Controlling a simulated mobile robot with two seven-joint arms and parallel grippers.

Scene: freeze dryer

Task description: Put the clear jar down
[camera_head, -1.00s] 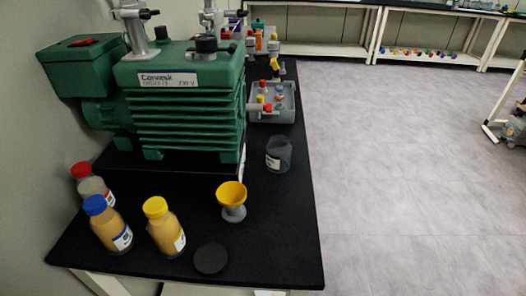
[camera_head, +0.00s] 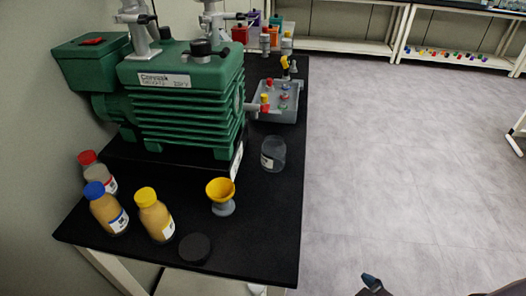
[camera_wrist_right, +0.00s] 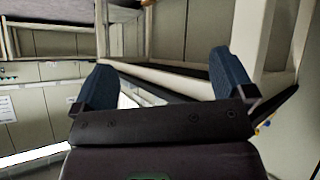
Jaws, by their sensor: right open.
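The clear jar (camera_head: 273,154) stands upright on the black table, right of the green pump and near the table's right edge. It has a white label and looks empty. My right gripper (camera_head: 374,284) shows only as a dark tip at the bottom of the head view, well away from the jar over the floor. In the right wrist view my right gripper (camera_wrist_right: 170,85) has its two blue fingers wide apart with nothing between them. My left gripper is not in view.
A green pump (camera_head: 185,105) fills the table's back left. A yellow funnel (camera_head: 221,195), a black lid (camera_head: 195,247) and several capped bottles (camera_head: 155,215) stand in front. A grey tray (camera_head: 277,113) with small items lies behind the jar.

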